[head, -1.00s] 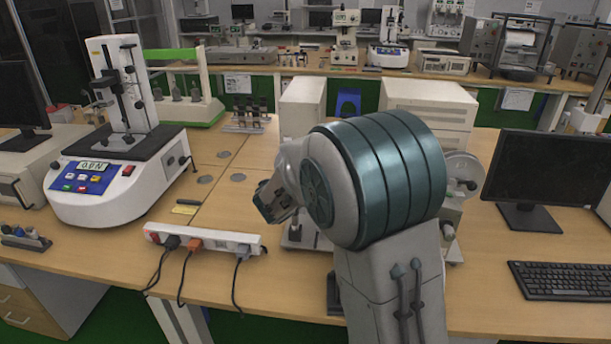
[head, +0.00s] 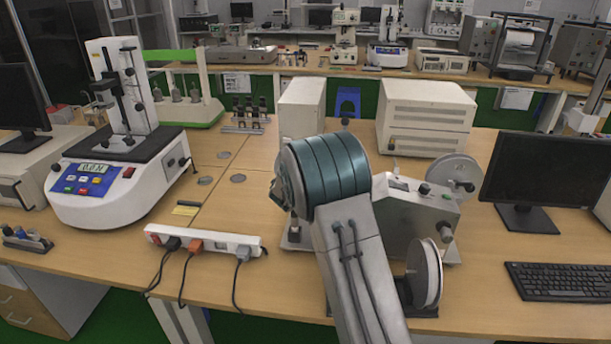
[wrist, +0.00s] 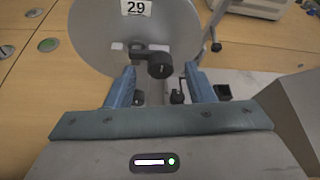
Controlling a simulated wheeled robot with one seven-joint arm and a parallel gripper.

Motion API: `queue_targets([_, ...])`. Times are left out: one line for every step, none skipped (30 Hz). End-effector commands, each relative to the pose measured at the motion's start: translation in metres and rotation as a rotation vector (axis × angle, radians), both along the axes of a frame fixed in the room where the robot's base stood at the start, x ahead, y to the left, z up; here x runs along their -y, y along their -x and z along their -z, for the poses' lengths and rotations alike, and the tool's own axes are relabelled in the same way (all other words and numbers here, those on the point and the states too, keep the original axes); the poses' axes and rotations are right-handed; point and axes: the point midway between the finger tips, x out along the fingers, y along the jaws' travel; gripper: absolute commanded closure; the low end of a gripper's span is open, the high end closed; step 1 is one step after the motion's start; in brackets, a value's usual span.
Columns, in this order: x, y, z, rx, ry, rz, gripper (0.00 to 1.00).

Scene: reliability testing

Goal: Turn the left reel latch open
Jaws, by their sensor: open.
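In the wrist view a large grey reel disc (wrist: 95,35) with a white label reading 29 fills the upper left. At its middle is a latch (wrist: 160,65) with a dark round knob and a short dark bar. My gripper (wrist: 161,72) is open, with its blue fingers on either side of the knob in the picture. I see no clear contact, and the depth gap cannot be told. In the head view my arm hides the gripper and this reel.
A grey machine (head: 415,215) stands right of my arm, with a reel (head: 455,173) behind it and another reel (head: 426,273) in front. A power strip (head: 205,240) with cables lies left. A monitor (head: 545,170) and keyboard (head: 560,281) are right.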

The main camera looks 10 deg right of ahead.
Motion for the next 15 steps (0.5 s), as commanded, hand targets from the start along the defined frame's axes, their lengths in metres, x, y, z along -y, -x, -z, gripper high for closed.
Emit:
queue_targets([0.0021,-0.0043,0.0019,-0.001,0.0,0.001,0.51])
queue_targets([0.0028,-0.0064,0.0026,-0.001,0.0,0.001,0.51])
queue_targets([0.0036,-0.0086,0.0032,0.0,0.0,0.001,0.51])
queue_targets([0.0042,-0.0098,0.004,0.0,0.0,0.001,0.51])
queue_targets([0.0047,-0.0108,0.0046,0.0,0.0,0.001,0.51])
queue_targets([0.0051,-0.0119,0.0054,-0.001,0.0,0.0,0.51])
queue_targets([0.0053,-0.0124,0.0058,-0.001,0.0,0.0,0.51])
queue_targets([0.0055,-0.0128,0.0061,-0.001,0.0,0.0,0.51])
queue_targets([0.0056,-0.0131,0.0062,0.0,0.0,0.0,0.51])
queue_targets([0.0057,-0.0131,0.0062,0.0,0.0,0.0,0.51])
queue_targets([0.0057,-0.0131,0.0062,0.0,0.0,0.0,0.51])
queue_targets([0.0057,-0.0131,0.0062,0.0,0.0,0.0,0.51])
queue_targets([0.0056,-0.0131,0.0062,0.0,0.0,0.0,0.51])
queue_targets([0.0056,-0.0131,0.0062,0.0,0.0,0.0,0.51])
queue_targets([0.0056,-0.013,0.0061,0.0,0.0,0.0,0.51])
